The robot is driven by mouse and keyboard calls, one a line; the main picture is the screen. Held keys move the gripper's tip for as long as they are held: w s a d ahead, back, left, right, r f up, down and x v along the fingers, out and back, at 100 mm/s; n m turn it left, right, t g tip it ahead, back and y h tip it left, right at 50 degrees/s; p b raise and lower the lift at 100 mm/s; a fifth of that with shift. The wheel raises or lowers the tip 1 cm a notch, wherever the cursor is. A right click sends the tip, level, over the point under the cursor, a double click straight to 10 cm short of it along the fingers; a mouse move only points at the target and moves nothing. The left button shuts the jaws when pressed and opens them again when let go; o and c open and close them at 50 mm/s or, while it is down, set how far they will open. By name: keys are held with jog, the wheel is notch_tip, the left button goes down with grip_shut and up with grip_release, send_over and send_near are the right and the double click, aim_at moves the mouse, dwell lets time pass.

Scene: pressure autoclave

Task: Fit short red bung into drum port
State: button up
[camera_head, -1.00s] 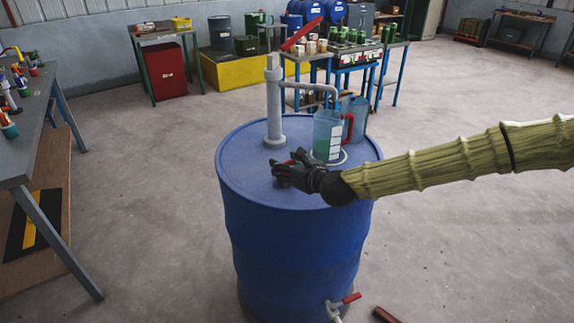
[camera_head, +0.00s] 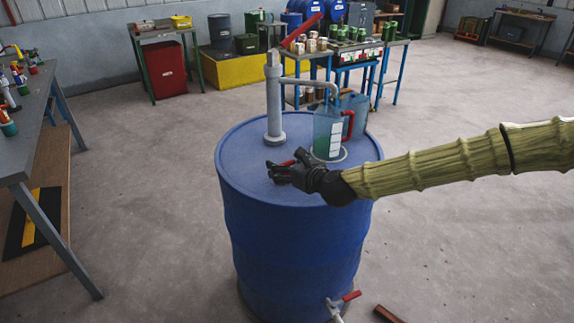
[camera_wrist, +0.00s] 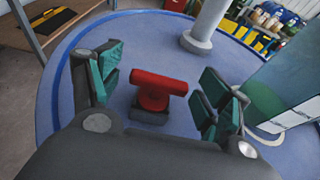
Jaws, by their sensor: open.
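The short red bung (camera_wrist: 157,90) shows in the wrist view as a T-shaped red piece with a dark part at its foot, at the blue drum top. Whether it is seated in a port cannot be told; no open port shows. My gripper (camera_wrist: 160,78) is open, with its green-padded fingers apart on either side of the bung and gaps showing on both sides. In the head view my gripper (camera_head: 281,172) is low over the front of the blue drum's (camera_head: 290,245) top, and a little red shows at its fingers.
A grey pump pipe (camera_head: 273,100) stands on the drum behind my gripper. A clear jug (camera_head: 327,132) with a red handle stands right of the pipe, close to my gripper. A red-handled tap (camera_head: 343,303) is low on the drum. A workbench (camera_head: 38,150) is at left.

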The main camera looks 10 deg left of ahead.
jog(key=shift+d, duration=0.1)
jog(key=v, duration=1.2)
jog(key=shift+r, duration=0.1)
